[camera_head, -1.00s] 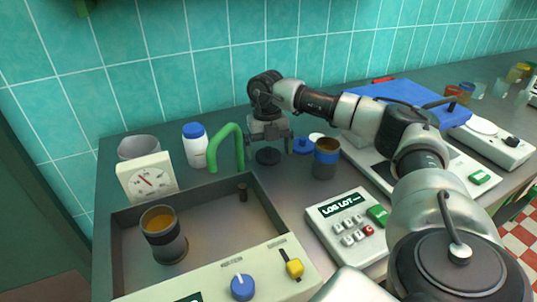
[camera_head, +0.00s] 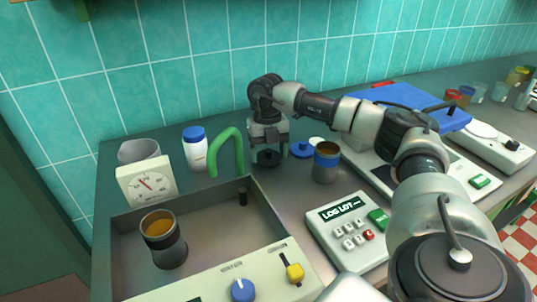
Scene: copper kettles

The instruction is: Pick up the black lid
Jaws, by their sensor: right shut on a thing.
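The black lid (camera_head: 268,158) is a small dark round piece on the grey counter, behind the tray and right of the green curved tube. My right gripper (camera_head: 269,150) points down over the lid with its fingers closed in on it. The lid appears to be at counter level; any gap beneath it is too small to tell. My left gripper is not in view.
The green tube (camera_head: 227,150) and a white bottle with a blue cap (camera_head: 195,150) are to the left. A walled tray (camera_head: 140,208) holding a cup (camera_head: 163,240) lies in front.

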